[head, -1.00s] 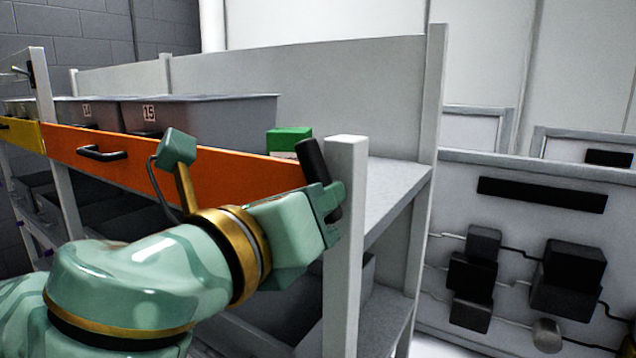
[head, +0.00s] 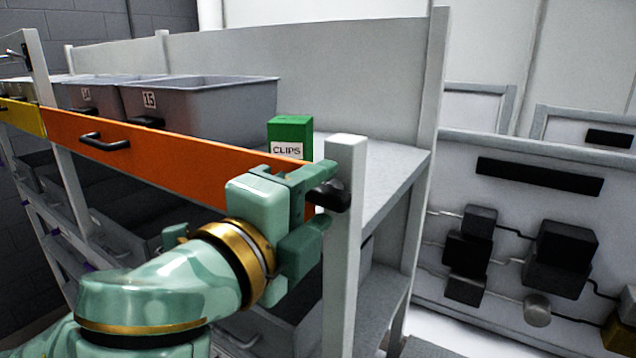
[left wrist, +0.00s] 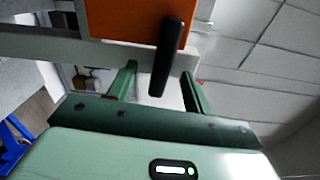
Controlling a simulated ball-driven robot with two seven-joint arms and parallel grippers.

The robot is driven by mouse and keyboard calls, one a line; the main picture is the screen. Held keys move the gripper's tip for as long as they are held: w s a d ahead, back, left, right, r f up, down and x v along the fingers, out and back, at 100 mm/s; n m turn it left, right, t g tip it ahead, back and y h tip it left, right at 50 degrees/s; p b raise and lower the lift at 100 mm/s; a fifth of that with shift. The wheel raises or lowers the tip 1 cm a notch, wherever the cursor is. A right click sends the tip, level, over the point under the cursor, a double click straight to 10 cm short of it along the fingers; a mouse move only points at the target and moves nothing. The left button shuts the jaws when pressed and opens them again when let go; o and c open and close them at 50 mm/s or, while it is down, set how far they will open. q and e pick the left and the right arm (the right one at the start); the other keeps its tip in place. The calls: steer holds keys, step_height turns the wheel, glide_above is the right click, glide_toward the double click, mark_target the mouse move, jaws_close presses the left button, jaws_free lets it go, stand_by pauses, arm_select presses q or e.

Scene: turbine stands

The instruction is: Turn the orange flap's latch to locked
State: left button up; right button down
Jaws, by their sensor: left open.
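The orange flap (head: 150,150) runs across the front of the shelf and is raised against the front of the bins. Its black latch (head: 337,196) is at the flap's right end, lying roughly level toward the grey post. In the left wrist view the latch (left wrist: 168,55) is a black bar reaching from the orange flap (left wrist: 130,20) across the pale post. My left gripper (head: 318,203) is at the latch, with one finger above and one below. In the left wrist view the open fingers (left wrist: 160,84) flank the bar's free end, with gaps visible. My right gripper is not in view.
The grey post (head: 345,250) stands just right of my left gripper. A green CLIPS box (head: 290,135) and a grey bin labelled 15 (head: 200,105) stand behind the flap. A yellow flap (head: 22,117) is at far left. A panel with black blocks (head: 520,230) stands at right.

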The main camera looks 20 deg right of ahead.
mark_target(319, 200)
arm_select(q)
steer(key=shift+s+a, duration=0.1)
steer(key=shift+v, duration=2.4)
